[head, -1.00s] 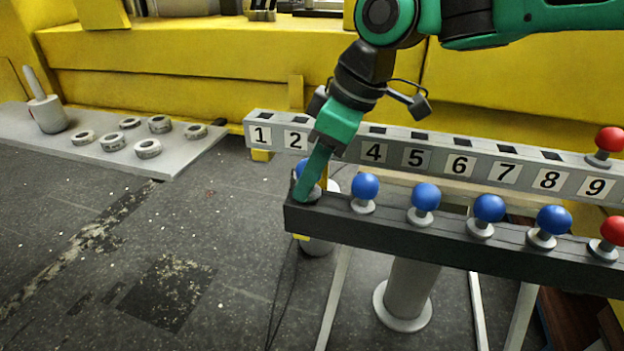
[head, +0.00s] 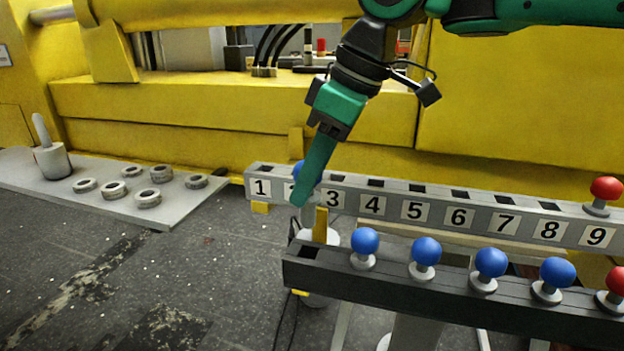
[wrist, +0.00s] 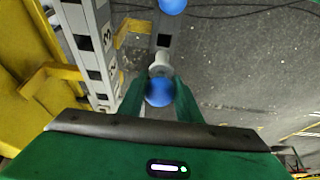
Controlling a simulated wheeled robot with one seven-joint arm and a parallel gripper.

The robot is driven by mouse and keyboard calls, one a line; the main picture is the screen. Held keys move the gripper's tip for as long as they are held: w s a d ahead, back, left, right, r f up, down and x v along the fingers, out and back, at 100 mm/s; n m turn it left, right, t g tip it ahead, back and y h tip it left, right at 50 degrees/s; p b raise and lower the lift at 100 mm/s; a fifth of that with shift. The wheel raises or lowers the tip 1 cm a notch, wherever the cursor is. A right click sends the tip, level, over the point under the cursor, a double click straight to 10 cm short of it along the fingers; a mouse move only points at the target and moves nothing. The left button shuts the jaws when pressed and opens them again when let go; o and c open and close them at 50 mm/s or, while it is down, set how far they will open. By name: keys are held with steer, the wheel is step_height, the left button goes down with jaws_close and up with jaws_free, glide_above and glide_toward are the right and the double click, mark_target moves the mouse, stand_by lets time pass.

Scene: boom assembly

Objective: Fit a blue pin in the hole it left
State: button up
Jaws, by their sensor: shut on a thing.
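My gripper (head: 304,196) is shut on a blue pin (head: 298,171), a blue ball on a light shank, and holds it above and behind the left end of the dark rail. The finger hides part of it in the head view. In the wrist view the blue ball (wrist: 160,92) is between the fingers, with its light shank (wrist: 160,64) pointing away. The dark rail (head: 400,290) has an empty square hole (head: 308,253) at its left end, which also shows in the wrist view (wrist: 163,40). Several other blue pins (head: 426,252) stand upright to its right.
Behind the dark rail is a grey rail (head: 480,235) numbered from 1, with square holes in its top and a red pin (head: 605,192) near 9. A second red pin (head: 614,283) stands in the dark rail. A grey plate (head: 105,208) with rings lies at left. Yellow machinery (head: 220,120) fills the back.

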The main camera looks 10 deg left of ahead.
steer(key=shift+r, duration=3.7)
steer(key=shift+s, duration=0.1)
